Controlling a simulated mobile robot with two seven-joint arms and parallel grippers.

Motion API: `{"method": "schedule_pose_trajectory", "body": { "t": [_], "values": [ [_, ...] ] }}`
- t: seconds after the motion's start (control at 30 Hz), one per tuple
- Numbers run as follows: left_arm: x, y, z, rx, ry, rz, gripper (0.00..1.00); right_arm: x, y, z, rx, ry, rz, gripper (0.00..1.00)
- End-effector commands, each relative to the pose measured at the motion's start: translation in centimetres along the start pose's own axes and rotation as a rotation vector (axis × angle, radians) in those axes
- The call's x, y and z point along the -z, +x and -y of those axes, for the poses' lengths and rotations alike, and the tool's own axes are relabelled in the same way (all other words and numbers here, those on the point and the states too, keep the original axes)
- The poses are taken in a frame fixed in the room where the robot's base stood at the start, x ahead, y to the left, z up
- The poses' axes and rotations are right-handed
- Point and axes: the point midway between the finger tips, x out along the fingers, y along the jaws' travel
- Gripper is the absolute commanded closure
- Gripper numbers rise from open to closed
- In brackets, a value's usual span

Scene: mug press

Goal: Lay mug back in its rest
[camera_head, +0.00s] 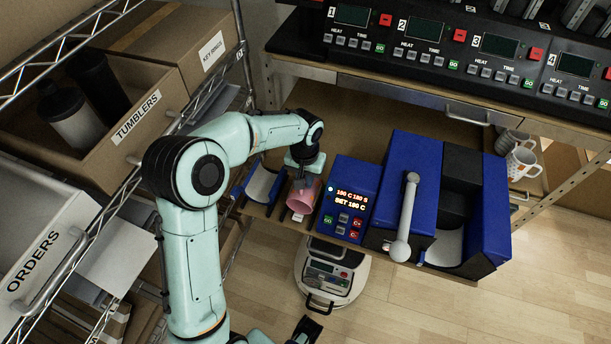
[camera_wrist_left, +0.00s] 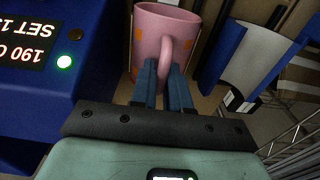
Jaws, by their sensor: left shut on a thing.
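A pink mug (camera_head: 301,197) is at the front of the wooden shelf, between a low blue holder and the blue control box. My left gripper (camera_head: 304,178) is shut on its handle, and both fingers show there in the left wrist view (camera_wrist_left: 166,85). The mug (camera_wrist_left: 160,25) has orange patches on its side; whether it touches the shelf I cannot tell. The blue holder with a pale curved cradle (camera_head: 261,185), which looks like the rest, is left of the mug. Its cradle (camera_wrist_left: 252,58) looks empty. A black part at the bottom of the head view may be my right gripper.
The control box (camera_head: 349,198) stands close to the mug's right. Beyond it is the blue press (camera_head: 412,170) with a grey lever (camera_head: 405,220). White mugs (camera_head: 521,160) stand at the far right. A wire rack with a tumblers box (camera_head: 140,118) borders the left side.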

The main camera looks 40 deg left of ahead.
Motion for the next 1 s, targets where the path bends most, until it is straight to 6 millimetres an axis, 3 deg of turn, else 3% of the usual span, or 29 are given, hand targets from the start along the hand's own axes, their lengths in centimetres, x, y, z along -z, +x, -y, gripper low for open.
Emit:
{"method": "schedule_pose_trajectory", "body": {
  "t": [0.43, 0.47, 0.53, 0.77, 0.9, 0.93, 1.0],
  "values": [
    [0.04, 0.51, -0.03, 0.000, 0.001, -0.002, 1.00, -0.01, 0.40, -0.14, 0.000, 0.000, 0.001, 1.00],
    [0.04, 0.51, -0.03, 0.000, 0.001, -0.002, 0.78, -0.01, 0.40, -0.14, 0.000, 0.000, 0.001, 1.00],
    [0.03, 0.51, -0.03, 0.000, 0.001, -0.002, 0.55, -0.01, 0.40, -0.14, 0.000, 0.000, 0.001, 1.00],
    [-0.03, 0.61, -0.02, 0.000, 0.001, 0.001, 0.51, -0.01, 0.40, -0.15, 0.000, 0.000, 0.001, 1.00],
    [-0.03, 0.61, -0.01, 0.000, 0.001, 0.001, 0.06, -0.01, 0.40, -0.15, 0.000, 0.000, 0.001, 1.00],
    [-0.03, 0.61, -0.01, 0.000, 0.001, 0.001, 0.00, -0.01, 0.40, -0.15, 0.000, 0.000, 0.001, 1.00],
    [-0.03, 0.60, -0.01, 0.000, 0.001, 0.001, 0.00, -0.01, 0.40, -0.15, 0.000, 0.000, 0.001, 1.00]
  ]
}}
